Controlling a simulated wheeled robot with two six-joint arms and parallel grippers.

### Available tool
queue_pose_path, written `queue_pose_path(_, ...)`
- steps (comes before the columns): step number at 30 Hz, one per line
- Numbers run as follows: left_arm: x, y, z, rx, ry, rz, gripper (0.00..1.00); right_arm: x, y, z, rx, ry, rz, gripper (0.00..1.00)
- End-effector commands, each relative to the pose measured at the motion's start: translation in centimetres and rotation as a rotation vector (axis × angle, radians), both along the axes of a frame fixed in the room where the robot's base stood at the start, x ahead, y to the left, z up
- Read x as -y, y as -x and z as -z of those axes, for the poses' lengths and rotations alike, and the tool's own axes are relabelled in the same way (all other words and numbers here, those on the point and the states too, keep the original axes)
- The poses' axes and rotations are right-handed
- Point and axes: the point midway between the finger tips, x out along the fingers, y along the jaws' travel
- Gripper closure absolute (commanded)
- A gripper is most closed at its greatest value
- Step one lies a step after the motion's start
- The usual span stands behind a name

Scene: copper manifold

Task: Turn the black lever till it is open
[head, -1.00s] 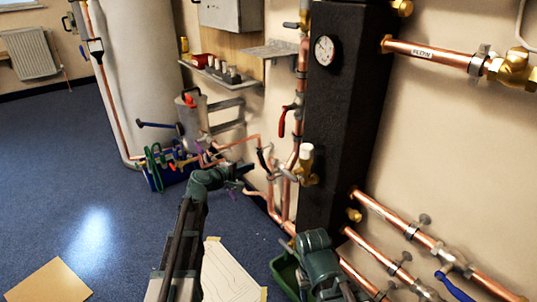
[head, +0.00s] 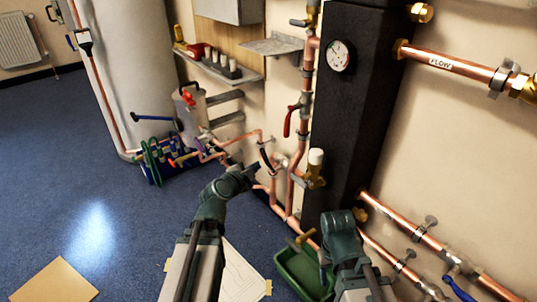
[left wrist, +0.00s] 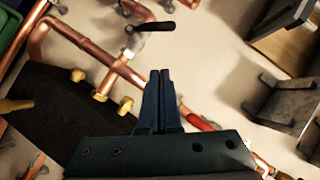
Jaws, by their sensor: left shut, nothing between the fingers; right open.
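The black lever (head: 266,160) is on the low copper pipework left of the dark column in the head view. In the left wrist view the black lever (left wrist: 156,27) sticks out to the right from its pivot, near a copper pipe, above my fingertips. My left gripper (head: 252,169) is just left of and below the lever in the head view, apart from it. In the left wrist view its two fingers (left wrist: 160,76) are together with nothing between them. My right gripper (head: 326,266) is low beside the green tray, its fingers mostly hidden by my arm.
A red lever (head: 287,124) is on the upright pipe above the black one. A white-capped brass valve (head: 315,168) stands right of it. The dark column (head: 345,120) and a green tray (head: 284,268) are close to my right arm. Blue floor is free at left.

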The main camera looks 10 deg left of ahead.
Motion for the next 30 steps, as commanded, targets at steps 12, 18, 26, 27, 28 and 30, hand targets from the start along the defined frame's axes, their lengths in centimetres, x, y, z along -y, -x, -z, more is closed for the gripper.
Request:
queue_pose_path(12,-0.1,-0.2,0.1,0.014,-0.075,0.016,1.0,0.0,0.0,0.1,0.0,0.0,0.0,0.5)
queue_pose_path(18,0.2,-2.1,0.8,0.014,-0.074,0.017,1.0,0.0,0.0,0.8,0.0,0.0,0.002,0.5)
queue_pose_path(26,0.9,-6.6,2.4,0.014,-0.073,0.018,1.0,0.0,0.0,2.4,0.001,0.0,0.006,0.5)
queue_pose_path(27,1.0,-7.4,2.7,0.014,-0.073,0.017,1.0,0.0,0.0,2.7,0.001,0.0,0.007,0.5)
queue_pose_path(28,1.1,-8.0,2.9,0.014,-0.073,0.017,1.0,0.0,0.0,2.9,0.001,0.0,0.007,0.5)
queue_pose_path(30,1.4,-9.3,3.3,0.014,-0.072,0.018,1.0,0.0,0.0,3.4,0.001,0.0,0.008,0.5)
